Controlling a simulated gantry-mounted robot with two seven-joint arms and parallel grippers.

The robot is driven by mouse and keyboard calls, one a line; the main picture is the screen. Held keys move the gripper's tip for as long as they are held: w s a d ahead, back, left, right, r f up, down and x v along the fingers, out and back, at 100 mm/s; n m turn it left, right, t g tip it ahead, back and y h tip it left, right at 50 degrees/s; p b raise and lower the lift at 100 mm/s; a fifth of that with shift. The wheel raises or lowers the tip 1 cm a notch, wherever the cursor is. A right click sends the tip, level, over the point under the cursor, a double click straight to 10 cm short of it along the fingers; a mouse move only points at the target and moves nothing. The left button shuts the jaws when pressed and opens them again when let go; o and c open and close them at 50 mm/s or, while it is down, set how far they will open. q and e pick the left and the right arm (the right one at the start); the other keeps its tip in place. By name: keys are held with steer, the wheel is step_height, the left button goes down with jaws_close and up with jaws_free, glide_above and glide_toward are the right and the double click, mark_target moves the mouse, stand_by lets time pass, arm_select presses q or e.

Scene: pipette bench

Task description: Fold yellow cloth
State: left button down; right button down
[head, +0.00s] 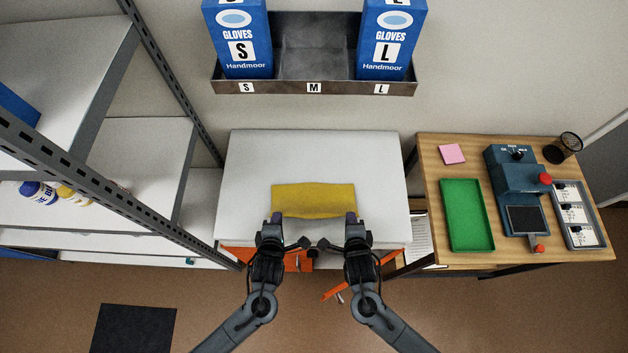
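The yellow cloth (314,200) lies on the white tabletop (250,165), near its front edge. It appears as a wide, short rectangle with a slightly wavy front edge. My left gripper (276,218) is at the cloth's front left corner, and my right gripper (351,218) is at its front right corner. The fingertips overlap these corners in the head view and hide them. The fingers are too small to tell whether they are open or shut, or whether they touch the cloth.
A wooden desk (432,180) with a green tray (467,215) and a blue device (517,175) stands to the right. A metal shelf (150,150) stands to the left. Glove boxes (238,40) sit in a wall rack (314,88) behind. The tabletop around the cloth is clear.

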arm_select(q)
steer(key=c, duration=1)
jaws_free()
arm_select(e)
steer(key=c, duration=1)
jaws_free()
arm_select(q)
steer(key=shift+s+r, duration=0.15)
steer(key=shift+r, duration=0.15)
arm_select(e)
steer(key=shift+s+r, duration=0.15)
steer(key=shift+r, duration=0.15)
arm_select(q)
steer(key=s+r, duration=0.5)
steer(key=r, duration=0.3)
steer(key=shift+s+r, duration=0.2)
steer(key=shift+s, duration=0.15)
arm_select(e)
steer(key=s+r, duration=0.5)
steer(key=r, duration=0.3)
steer(key=shift+s+r, duration=0.2)
steer(key=shift+s, duration=0.15)
arm_select(q)
steer(key=shift+s, duration=0.1)
arm_select(e)
steer(key=shift+s+f, duration=0.1)
